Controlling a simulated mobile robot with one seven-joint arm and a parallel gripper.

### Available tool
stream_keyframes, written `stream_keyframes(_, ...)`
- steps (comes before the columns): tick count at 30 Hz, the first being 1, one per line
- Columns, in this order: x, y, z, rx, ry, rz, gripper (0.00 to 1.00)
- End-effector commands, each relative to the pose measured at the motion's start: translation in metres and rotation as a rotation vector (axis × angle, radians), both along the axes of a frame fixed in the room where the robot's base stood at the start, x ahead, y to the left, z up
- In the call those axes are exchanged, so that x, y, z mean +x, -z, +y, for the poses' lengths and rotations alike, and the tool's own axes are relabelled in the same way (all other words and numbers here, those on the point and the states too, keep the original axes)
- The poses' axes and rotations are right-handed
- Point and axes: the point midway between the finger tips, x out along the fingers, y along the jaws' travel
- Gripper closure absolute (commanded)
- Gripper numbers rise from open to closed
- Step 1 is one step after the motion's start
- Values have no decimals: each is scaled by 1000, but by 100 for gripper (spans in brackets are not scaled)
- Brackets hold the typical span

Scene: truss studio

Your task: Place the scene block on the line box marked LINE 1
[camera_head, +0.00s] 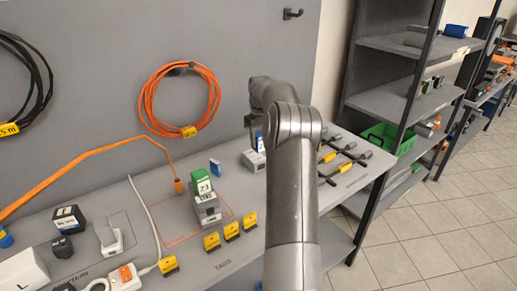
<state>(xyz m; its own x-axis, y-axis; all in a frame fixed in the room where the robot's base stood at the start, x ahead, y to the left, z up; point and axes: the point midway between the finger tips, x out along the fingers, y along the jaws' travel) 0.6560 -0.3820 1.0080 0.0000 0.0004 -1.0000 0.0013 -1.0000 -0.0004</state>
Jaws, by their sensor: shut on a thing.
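My gripper (252,123) points down at the back of the bench, partly hidden behind my arm. It is shut on a small blue-and-white block (259,142), which seems to be the scene block. The block is just above or touching a pale grey box (252,160); I cannot tell which. That box may be a line box, but its marking is not readable. A green block with a white label (201,183) stands on another grey box (208,213), inside an orange outline left of my arm. I cannot make out LINE 1 anywhere.
A small blue item (215,168) stands behind the green block. Yellow tags (232,231) line the front edge. An orange cable coil (180,98) hangs on the wall. A shelf rack (405,93) with a green crate (388,139) stands right.

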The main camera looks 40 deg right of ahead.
Motion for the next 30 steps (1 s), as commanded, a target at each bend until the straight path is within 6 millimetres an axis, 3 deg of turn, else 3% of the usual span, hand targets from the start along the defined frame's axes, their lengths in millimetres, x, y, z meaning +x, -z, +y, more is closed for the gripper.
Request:
stream_keyframes(5, 5, 9, 3, 1, 0, 0, 81)
stream_keyframes(12, 4, 41, 2, 0, 1, 1, 81)
stream_keyframes(23, 4, 46, 2, 0, 1, 1, 81)
stream_keyframes(24, 4, 47, 3, 0, 0, 1, 56)
stream_keyframes(30, 4, 46, 2, 0, 1, 1, 39)
